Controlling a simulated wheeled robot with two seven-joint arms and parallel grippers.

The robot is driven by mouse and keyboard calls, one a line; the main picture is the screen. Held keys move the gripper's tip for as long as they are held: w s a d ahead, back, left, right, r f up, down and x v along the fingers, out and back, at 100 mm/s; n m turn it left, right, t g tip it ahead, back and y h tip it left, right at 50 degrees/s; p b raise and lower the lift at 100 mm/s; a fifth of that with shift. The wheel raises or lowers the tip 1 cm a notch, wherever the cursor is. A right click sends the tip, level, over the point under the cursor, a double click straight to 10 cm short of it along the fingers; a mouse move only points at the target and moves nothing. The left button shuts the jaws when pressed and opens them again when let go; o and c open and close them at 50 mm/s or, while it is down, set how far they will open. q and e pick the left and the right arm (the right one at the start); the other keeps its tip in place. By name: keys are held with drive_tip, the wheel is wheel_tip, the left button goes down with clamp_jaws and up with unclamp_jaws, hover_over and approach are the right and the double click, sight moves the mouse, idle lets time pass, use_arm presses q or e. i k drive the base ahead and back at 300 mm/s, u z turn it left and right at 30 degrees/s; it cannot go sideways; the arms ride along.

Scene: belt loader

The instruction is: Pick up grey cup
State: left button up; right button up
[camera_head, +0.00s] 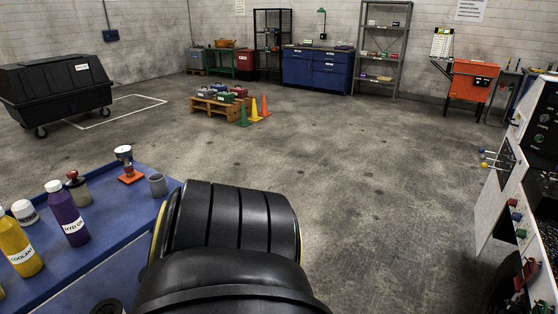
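The grey cup (157,185) stands upright near the far right corner of the blue table (107,253). It is close to the right of an orange-based item (130,178) with a dark and white top. A large black arm part of mine fills the lower middle of the view, just to the right of the cup, and hides part of the table's right edge. Neither of my grippers can be made out in the view.
On the table stand a purple bottle (67,213), a yellow bottle (17,243), a white-capped item (25,212) and a red-topped container (77,188). A control panel (538,130) stands at the right. The floor (365,200) between is clear.

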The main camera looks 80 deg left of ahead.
sight(159, 187)
drive_tip(key=u, duration=0.1)
drive_tip(key=i, duration=0.15)
drive_tip(key=u, duration=3.55)
drive_tip(key=i, duration=0.7)
drive_tip(key=u, duration=0.05)
